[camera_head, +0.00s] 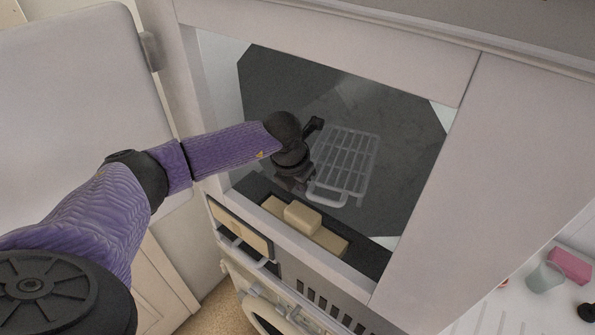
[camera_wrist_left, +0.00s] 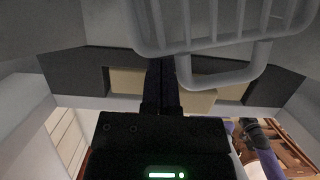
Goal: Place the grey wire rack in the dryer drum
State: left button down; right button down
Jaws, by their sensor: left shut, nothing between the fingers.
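The grey wire rack (camera_head: 345,162) is inside the dark dryer drum (camera_head: 405,140), with its looped handle toward the opening. Whether it rests on the drum floor is hard to tell. My left gripper (camera_head: 297,184) reaches through the opening and is just left of the rack, close to its handle end. In the left wrist view the rack (camera_wrist_left: 222,22) fills the top, and my left gripper's fingers (camera_wrist_left: 161,68) are together with nothing between them, beside the handle loop. Contact between fingers and rack cannot be made out. My right gripper is not in view.
An open white door (camera_head: 70,95) stands at left. A pink block (camera_head: 570,265) and a pale cup (camera_head: 545,278) are at lower right.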

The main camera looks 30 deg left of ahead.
aim_at(339, 168)
pick_arm(q)
jog(key=shift+f, duration=0.2)
jog(key=shift+w+f+b, duration=0.15)
jog(key=shift+w+b, duration=0.15)
jog(key=shift+b, duration=0.05)
jog(key=shift+w+d+f+b, duration=0.1)
jog(key=shift+w+d+b, duration=0.1)
jog(key=shift+w+b, duration=1)
jog(key=shift+w, duration=0.25)
jog(key=shift+r, duration=0.3)
jog(key=shift+s, duration=0.1)
